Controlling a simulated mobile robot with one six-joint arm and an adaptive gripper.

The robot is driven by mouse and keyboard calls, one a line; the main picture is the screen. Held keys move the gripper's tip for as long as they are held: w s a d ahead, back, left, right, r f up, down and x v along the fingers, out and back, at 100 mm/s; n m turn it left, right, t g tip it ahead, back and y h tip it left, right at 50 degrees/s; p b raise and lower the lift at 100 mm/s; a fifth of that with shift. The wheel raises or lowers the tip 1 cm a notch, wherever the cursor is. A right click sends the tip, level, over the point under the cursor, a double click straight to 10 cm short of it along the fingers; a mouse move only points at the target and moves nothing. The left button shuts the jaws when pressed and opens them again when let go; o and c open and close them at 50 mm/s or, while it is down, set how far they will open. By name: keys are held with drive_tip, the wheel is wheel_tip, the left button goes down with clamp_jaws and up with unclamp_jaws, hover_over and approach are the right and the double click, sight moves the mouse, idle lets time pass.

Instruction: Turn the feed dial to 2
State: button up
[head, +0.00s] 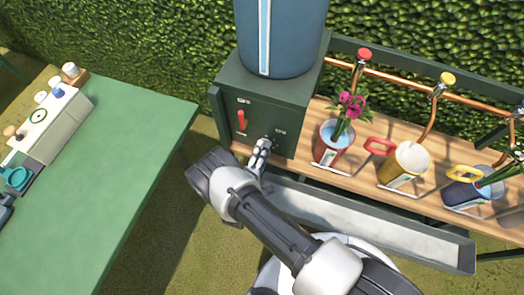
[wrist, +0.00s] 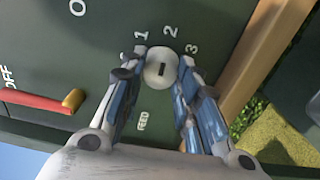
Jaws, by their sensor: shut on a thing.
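The feed dial (wrist: 162,63) is a small pale round knob with a short dark mark on its face, on a dark green panel (wrist: 100,55). The numbers 1, 2 and 3 curve around its far side, and the label FEED is on the near side. I cannot tell for certain which number the mark points at. My gripper (wrist: 163,72) is shut on the dial, one finger on each side. In the head view my gripper (head: 262,152) is at the front of the green box (head: 283,100) and hides most of the dial.
A red lever (head: 241,121) is left of the dial; it also shows in the wrist view (wrist: 35,102) by OFF. A blue tank (head: 282,35) tops the box. Flower pots (head: 333,148) stand on a wooden shelf (head: 357,178) at right. A green table (head: 105,190) is at left.

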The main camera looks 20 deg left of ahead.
drive_tip(key=shift+m, duration=0.3)
drive_tip(key=o, duration=1.1)
drive_tip(key=s, duration=1.2)
drive_tip(key=shift+a, duration=0.45)
